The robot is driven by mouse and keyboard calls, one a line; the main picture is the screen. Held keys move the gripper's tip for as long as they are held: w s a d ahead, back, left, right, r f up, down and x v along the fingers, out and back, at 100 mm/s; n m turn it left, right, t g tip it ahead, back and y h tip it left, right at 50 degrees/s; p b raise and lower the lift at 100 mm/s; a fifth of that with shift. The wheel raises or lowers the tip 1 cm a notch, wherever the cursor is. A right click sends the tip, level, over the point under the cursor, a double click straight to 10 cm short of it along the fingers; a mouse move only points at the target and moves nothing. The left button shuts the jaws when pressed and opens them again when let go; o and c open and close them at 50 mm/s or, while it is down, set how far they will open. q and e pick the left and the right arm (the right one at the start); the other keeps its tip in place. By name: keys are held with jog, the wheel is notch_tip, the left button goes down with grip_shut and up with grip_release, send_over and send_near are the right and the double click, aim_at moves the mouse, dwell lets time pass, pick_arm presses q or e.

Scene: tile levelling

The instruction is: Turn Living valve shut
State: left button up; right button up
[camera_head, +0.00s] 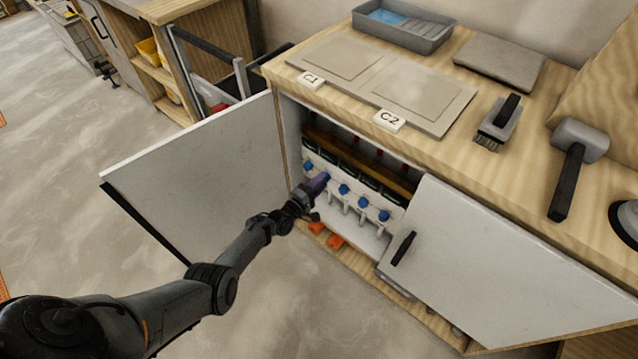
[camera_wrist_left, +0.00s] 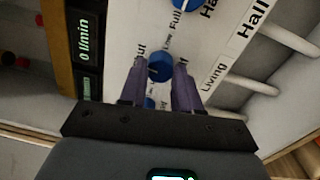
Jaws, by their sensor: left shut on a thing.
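A white manifold panel (camera_head: 352,217) with a row of blue valve knobs (camera_head: 384,215) stands inside the open cabinet. My left gripper (camera_head: 322,181) reaches into the cabinet from the left. In the left wrist view, its two purple fingers (camera_wrist_left: 161,85) are shut on a blue knob (camera_wrist_left: 160,66), one on each side. The "Living" label is printed just right of this knob, and the "Hall" label is by the neighbouring knob (camera_wrist_left: 187,3). The fingers partly cover the markings around the held knob. My right gripper is not in view.
The left cabinet door (camera_head: 205,180) stands open beside my arm, and the right door (camera_head: 500,265) is open too. White pipes (camera_wrist_left: 250,86) run out beside the knobs. A brush (camera_head: 498,122) and a mallet (camera_head: 574,165) lie on the worktop.

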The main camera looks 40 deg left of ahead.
pick_arm(q)
jog(key=shift+n, duration=0.6)
jog(key=o, duration=1.1)
jog(key=shift+c, duration=0.2)
jog(key=shift+s, duration=0.1)
jog(key=s+p, duration=0.5)
jog(key=s, duration=0.5)
jog(key=shift+s+f, duration=0.2)
jog(key=shift+s, duration=0.1)
